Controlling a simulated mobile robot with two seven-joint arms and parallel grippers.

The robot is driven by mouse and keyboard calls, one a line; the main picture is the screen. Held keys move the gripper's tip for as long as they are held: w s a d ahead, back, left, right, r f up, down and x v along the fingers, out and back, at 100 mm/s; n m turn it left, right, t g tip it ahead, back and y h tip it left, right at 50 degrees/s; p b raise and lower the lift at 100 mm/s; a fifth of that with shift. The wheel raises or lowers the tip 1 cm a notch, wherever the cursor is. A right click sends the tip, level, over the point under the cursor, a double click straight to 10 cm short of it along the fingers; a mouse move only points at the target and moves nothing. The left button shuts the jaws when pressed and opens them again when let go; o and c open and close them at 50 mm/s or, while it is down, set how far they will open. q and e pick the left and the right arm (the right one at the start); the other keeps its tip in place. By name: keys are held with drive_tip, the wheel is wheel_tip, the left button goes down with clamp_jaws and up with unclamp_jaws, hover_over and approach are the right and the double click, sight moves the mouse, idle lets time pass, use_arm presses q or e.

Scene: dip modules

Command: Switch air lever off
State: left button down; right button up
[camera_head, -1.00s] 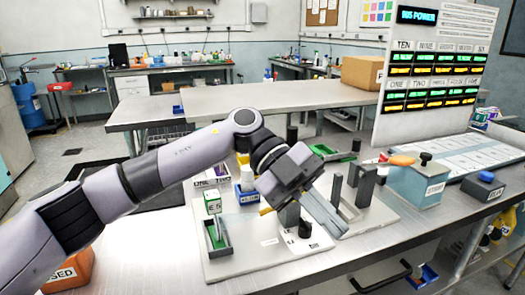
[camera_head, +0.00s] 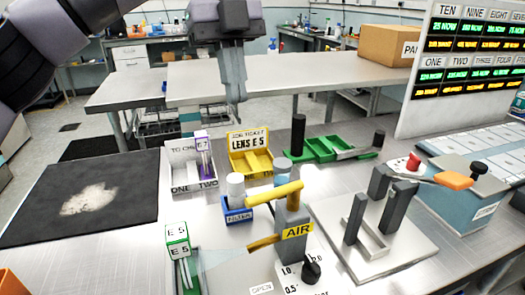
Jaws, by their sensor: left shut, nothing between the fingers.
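The air lever is a yellow handle (camera_head: 274,194) on top of a grey post (camera_head: 291,215) with a yellow AIR label (camera_head: 297,231). The handle points left from the post. A second, darker yellow bar (camera_head: 263,242) sticks out left, lower on the post. A white plate marked OPEN (camera_head: 261,289) lies at the post's foot, beside a black knob (camera_head: 311,271). My left gripper (camera_head: 236,97) is shut and empty, fingers pointing down. It appears above and behind the lever, apart from it. My right gripper is out of view.
A blue FILTER holder (camera_head: 238,215), a yellow LENS E5 tray (camera_head: 247,160) and a green tray (camera_head: 322,148) stand around the lever. Grey uprights (camera_head: 354,218) stand right. A box with an orange-handled lever (camera_head: 455,180) is further right. A dark mat (camera_head: 80,200) lies left.

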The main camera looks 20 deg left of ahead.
sight(275, 194)
use_arm(q)
drive_tip(key=shift+a+r, duration=0.15)
drive_tip(key=s+d+f+b, duration=0.1)
drive_tip(key=s+d+f, duration=0.1)
drive_tip(key=f, duration=0.3)
drive_tip(key=s+d+f+b, duration=0.1)
drive_tip(key=s+d+f, duration=0.1)
drive_tip(key=f, duration=0.3)
drive_tip(key=shift+s+d+f, duration=0.2)
drive_tip(key=shift+s+d, duration=0.2)
drive_tip(key=shift+s, duration=0.05)
idle(0.4)
